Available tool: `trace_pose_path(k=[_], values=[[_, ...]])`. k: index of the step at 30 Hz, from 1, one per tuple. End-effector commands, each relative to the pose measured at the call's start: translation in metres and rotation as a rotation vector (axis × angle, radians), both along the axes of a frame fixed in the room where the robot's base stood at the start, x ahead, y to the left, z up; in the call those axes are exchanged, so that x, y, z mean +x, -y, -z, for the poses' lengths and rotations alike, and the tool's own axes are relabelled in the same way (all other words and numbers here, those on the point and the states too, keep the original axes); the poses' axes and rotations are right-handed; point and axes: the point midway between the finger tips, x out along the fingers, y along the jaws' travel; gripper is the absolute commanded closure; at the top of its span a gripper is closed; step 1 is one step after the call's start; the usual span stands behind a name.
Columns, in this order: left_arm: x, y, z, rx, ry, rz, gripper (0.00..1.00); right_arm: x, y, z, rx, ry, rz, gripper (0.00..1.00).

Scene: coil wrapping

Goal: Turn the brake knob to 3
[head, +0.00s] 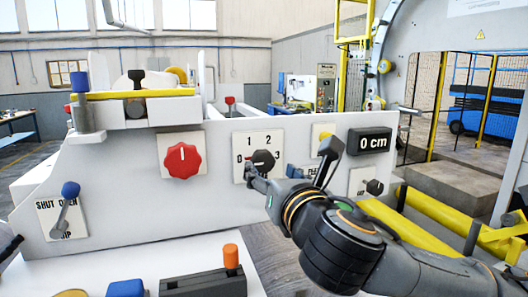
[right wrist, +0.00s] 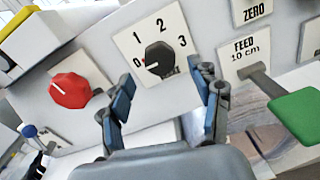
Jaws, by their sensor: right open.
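The brake knob (head: 263,158) is a black round knob on a white plate marked 0, 1, 2 and 3, on the grey machine panel. In the right wrist view the knob (right wrist: 159,58) has its white pointer line toward 0.
A red knob (head: 182,160) is left of the brake plate. A blue-tipped lever (head: 68,205) is at far left. A feed lever with a green handle (right wrist: 298,112) is close on the right in the wrist view. A display (head: 370,141) reads 0 cm.

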Motion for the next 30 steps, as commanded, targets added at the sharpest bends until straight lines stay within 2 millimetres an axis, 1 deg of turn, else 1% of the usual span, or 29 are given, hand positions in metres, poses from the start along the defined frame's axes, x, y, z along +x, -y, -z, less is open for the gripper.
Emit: trace_pose_path(k=[1, 3, 6, 9, 14, 21, 23, 24, 26, 27, 29, 30], values=[[0.000, 0.000, -0.010, 0.000, 0.000, 0.000, 0.53, 0.010, -0.003, -0.003, -0.001, -0.006, 0.001, 0.36], [0.001, 0.000, -0.015, 0.001, 0.001, 0.000, 0.53, 0.023, -0.007, -0.003, 0.000, -0.004, 0.001, 0.36], [0.002, -0.001, -0.021, 0.002, 0.002, 0.001, 0.53, 0.036, -0.010, -0.002, 0.000, -0.003, 0.002, 0.36], [0.003, -0.002, -0.024, 0.002, 0.004, 0.002, 0.53, 0.046, -0.014, -0.001, 0.000, -0.003, 0.001, 0.36], [0.003, -0.003, -0.026, 0.004, 0.004, 0.002, 0.53, 0.052, -0.016, 0.000, 0.000, -0.001, -0.001, 0.36], [0.005, -0.004, -0.026, 0.005, 0.006, 0.002, 0.53, 0.053, -0.016, 0.001, 0.001, -0.001, -0.001, 0.36], [0.005, -0.004, -0.026, 0.005, 0.007, 0.002, 0.53, 0.053, -0.016, 0.001, 0.001, -0.001, -0.001, 0.49], [0.005, -0.004, -0.026, 0.005, 0.007, 0.002, 0.53, 0.053, -0.016, 0.001, 0.001, -0.001, -0.001, 0.57], [0.005, -0.004, -0.026, 0.005, 0.007, 0.002, 0.53, 0.052, -0.016, 0.001, 0.001, -0.001, -0.001, 0.69], [0.005, -0.004, -0.026, 0.005, 0.007, 0.002, 0.53, 0.052, -0.015, 0.001, 0.001, -0.001, -0.001, 0.77], [0.006, -0.004, -0.026, 0.005, 0.007, 0.002, 0.53, 0.052, -0.015, 0.001, 0.001, -0.001, -0.001, 0.89], [0.006, -0.004, -0.026, 0.005, 0.008, 0.002, 0.53, 0.052, -0.015, 0.001, 0.001, -0.001, -0.001, 0.91]])
